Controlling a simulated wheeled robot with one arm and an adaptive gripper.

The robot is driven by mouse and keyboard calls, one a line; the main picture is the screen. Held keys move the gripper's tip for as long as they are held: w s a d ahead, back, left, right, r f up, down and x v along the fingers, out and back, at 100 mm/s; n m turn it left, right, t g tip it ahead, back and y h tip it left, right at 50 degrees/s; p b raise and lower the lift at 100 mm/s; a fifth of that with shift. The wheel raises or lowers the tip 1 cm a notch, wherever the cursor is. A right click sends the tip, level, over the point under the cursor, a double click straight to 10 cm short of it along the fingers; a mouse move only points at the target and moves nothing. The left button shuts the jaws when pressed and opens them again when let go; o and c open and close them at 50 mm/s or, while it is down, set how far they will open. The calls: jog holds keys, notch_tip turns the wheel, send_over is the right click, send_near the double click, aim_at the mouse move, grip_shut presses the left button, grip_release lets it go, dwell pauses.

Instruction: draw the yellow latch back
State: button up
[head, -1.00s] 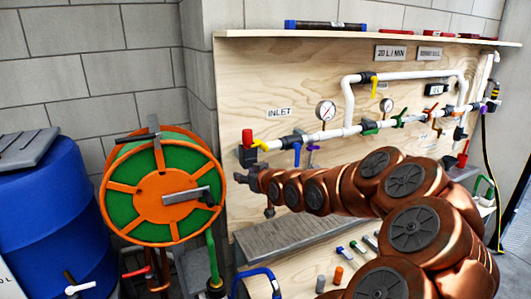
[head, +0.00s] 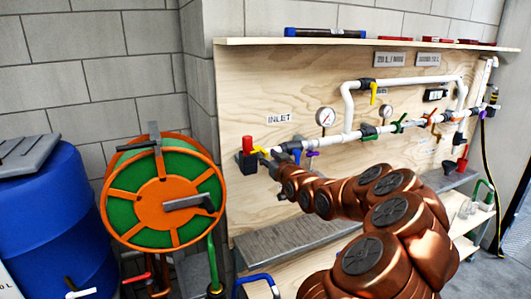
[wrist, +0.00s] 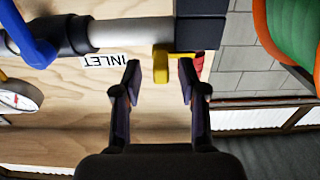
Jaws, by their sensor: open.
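The yellow latch (wrist: 161,64) is a short lever hanging off the pipe beside the dark end block in the wrist view. It also shows in the head view (head: 262,151), next to the red knob, just above my gripper. My gripper (wrist: 160,78) is open and empty, with one fingertip on each side of the latch's end in the wrist view. I cannot tell whether a finger touches it. In the head view my gripper (head: 270,163) is close to the pipe's inlet end, small and partly blended with the fittings.
The red knob (head: 247,140) stands on the dark block left of the latch. A blue handle (wrist: 30,38) hangs along the same pipe. The INLET label (head: 279,118) is on the plywood board (head: 240,80). An orange and green hose reel (head: 160,193) stands at left.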

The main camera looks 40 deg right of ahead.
jog(key=shift+x, duration=0.9)
grip_shut()
jog(key=shift+a, duration=0.1)
